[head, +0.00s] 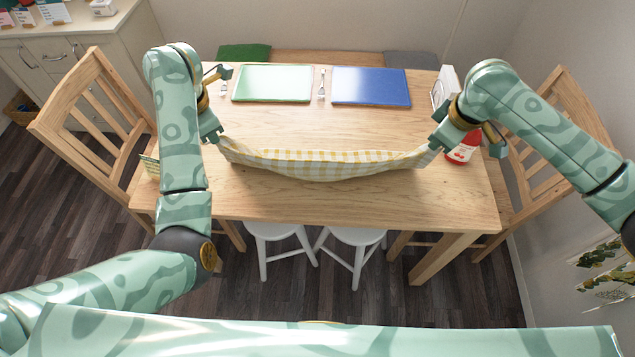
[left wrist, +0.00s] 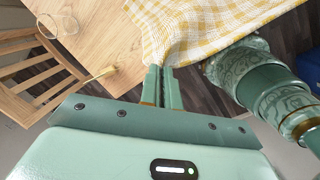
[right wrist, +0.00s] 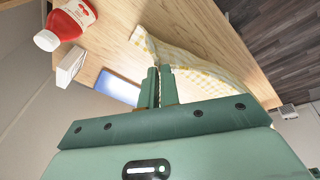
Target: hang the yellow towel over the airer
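The yellow-and-white checked towel (head: 325,166) hangs in a shallow sag between my two grippers, across the front part of the table. My left gripper (head: 218,141) is shut on its left end; the towel also shows beyond the fingers in the left wrist view (left wrist: 195,30). My right gripper (head: 434,148) is shut on its right end, and the towel spreads past the fingertips in the right wrist view (right wrist: 195,65). Whether its lower edge touches the table is unclear. I cannot make out the airer in any view.
The wooden table (head: 290,205) holds a green placemat (head: 272,83) and a blue placemat (head: 370,86) at the back. A red bottle (head: 463,150) stands close by my right gripper. Chairs flank both sides; white stools (head: 355,238) stand in front. The table between placemats and towel is clear.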

